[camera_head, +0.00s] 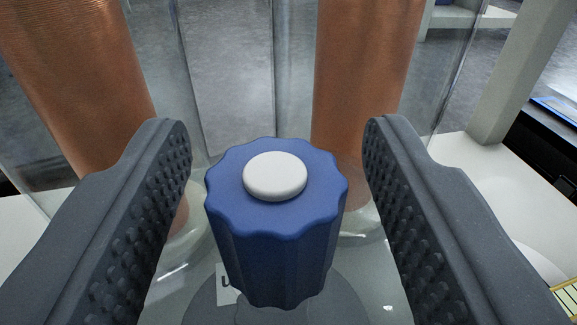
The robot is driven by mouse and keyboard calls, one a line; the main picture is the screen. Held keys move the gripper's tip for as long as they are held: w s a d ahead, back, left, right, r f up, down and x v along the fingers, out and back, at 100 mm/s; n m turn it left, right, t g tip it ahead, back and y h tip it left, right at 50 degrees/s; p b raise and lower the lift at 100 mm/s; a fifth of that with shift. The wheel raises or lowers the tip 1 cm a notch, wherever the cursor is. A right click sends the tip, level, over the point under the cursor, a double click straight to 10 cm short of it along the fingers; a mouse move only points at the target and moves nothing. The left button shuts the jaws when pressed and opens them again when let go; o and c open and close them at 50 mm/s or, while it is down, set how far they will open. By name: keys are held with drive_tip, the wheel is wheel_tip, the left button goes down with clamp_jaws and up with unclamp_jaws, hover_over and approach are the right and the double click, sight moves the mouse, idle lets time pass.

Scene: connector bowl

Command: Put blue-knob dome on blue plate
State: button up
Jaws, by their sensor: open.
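The blue knob (275,245) stands upright in the middle of the camera view, with fluted sides and a white round cap (275,176) on top. It sits on a clear dome (375,295), whose glassy top shows around the knob's foot. My gripper (277,150) is open, with one dark studded finger on each side of the knob. I see a gap between each finger and the knob in the picture. The blue plate cannot be made out.
Two copper-coloured coils, a left one (85,85) and a right one (363,75), stand close behind the knob within clear walls. A pale post (515,75) rises from a white surface (480,185) at the right. Grey floor shows beyond.

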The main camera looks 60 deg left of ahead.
drive_tip(key=p+v, duration=0.2)
drive_tip(key=v, duration=1)
drive_tip(key=shift+p, duration=0.3)
